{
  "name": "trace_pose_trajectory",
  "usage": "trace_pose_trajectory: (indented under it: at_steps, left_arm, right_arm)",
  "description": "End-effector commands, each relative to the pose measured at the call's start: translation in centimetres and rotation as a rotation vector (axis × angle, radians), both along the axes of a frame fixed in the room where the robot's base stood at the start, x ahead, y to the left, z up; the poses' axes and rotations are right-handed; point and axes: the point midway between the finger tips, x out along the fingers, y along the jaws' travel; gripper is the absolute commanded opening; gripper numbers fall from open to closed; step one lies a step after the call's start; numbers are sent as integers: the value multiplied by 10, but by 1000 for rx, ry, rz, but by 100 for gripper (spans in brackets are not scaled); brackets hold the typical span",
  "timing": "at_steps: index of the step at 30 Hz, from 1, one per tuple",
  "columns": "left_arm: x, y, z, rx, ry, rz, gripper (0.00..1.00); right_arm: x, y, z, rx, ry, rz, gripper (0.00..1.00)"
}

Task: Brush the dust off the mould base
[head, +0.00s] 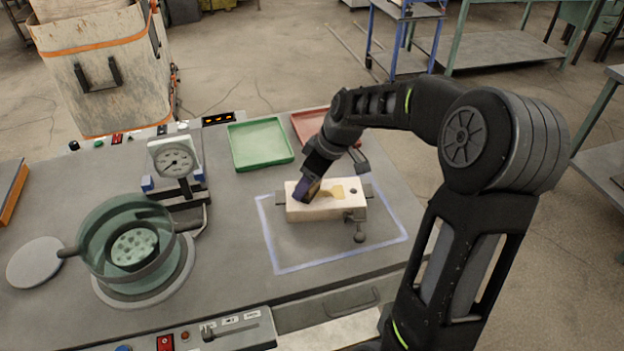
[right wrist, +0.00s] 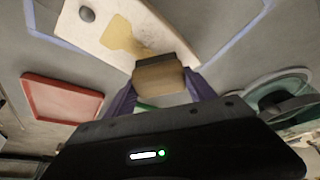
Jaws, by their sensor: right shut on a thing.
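The mould base (head: 325,207) is a pale block inside a blue outlined area on the bench. A yellowish dust patch (head: 335,191) lies on its top. My right gripper (head: 306,190) is over the left part of the block. In the right wrist view, my right gripper (right wrist: 160,85) is shut on a brush with a wooden body (right wrist: 160,77) and a dark lower edge. The brush's dark edge is at the dust patch (right wrist: 122,40) on the mould base (right wrist: 160,22); whether it touches cannot be told. My left gripper is not in view.
A green tray (head: 260,144) and a red tray (head: 308,124) lie behind the block. A dial gauge (head: 174,161) and a greenish pot (head: 105,250) stand at left.

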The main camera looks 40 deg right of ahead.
Motion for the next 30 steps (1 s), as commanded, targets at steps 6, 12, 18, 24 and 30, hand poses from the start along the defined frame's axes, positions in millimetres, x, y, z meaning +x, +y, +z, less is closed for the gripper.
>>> trace_pose_trajectory:
  at_steps: [6, 12, 18, 24, 30]
  left_arm:
    - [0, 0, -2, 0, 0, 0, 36]
    - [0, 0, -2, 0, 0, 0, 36]
    - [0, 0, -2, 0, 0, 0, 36]
    - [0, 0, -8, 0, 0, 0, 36]
    - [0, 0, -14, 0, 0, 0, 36]
  right_arm:
    - [3, 1, -3, 5, 7, 4, 31]
    - [6, -2, -1, 4, 6, 4, 31]
    - [6, -4, -1, 3, 5, 2, 31]
    - [0, -15, -1, 1, 4, -1, 31]
    - [-9, -30, 1, 2, 3, -2, 31]
